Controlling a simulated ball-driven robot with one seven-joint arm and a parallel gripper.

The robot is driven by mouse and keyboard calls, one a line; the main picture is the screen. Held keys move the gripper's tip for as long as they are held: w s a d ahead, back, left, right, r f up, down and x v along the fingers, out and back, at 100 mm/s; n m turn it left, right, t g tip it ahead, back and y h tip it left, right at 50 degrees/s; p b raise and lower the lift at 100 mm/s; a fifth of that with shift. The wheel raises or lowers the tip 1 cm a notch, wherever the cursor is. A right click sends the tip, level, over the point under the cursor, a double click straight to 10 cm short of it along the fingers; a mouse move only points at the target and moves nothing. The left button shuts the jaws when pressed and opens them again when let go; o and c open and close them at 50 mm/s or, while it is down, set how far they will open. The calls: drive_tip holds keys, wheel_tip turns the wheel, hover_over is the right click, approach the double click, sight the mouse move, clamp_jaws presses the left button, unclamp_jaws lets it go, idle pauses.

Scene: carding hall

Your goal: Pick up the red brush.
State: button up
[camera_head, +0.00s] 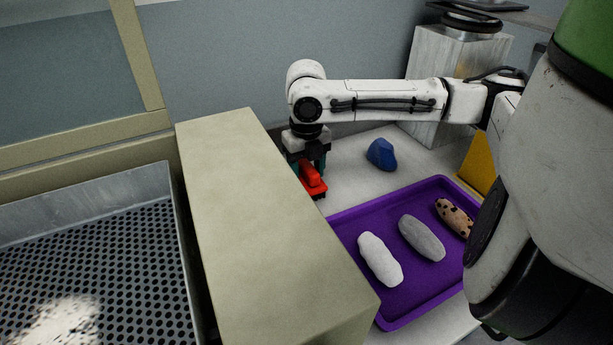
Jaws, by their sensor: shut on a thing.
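My gripper (308,165) points down from the end of my white arm and is shut on the brush. Part of the brush is hidden behind the fingers. The brush is just right of the beige block's edge and beyond the purple tray. I cannot tell whether its underside touches the pale surface.
A purple tray (399,317) holds white, grey and speckled brown rolls. A blue lump (381,154) lies behind it on the pale surface. A tall beige block (250,215) stands close at left, beside a perforated metal bin (110,265). A pale pillar (450,80) stands behind.

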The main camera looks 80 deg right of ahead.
drive_tip(key=shift+c, duration=1.1)
drive_tip(key=shift+r, duration=0.6)
drive_tip(key=a+r, duration=0.1)
drive_tip(key=r, duration=0.1)
drive_tip(key=s+a+r, duration=0.1)
drive_tip(key=r, duration=0.1)
drive_tip(key=a+r, duration=0.1)
drive_tip(key=r, duration=0.1)
drive_tip(key=shift+s+a+r+p, duration=0.25)
drive_tip(key=shift+s+r+p, duration=0.1)
drive_tip(key=shift+s, duration=0.05)
drive_tip(key=s+a+r+b, duration=0.4)
drive_tip(key=a+r+b, duration=0.1)
drive_tip(key=a+b, duration=0.4)
drive_tip(key=shift+s, duration=0.2)
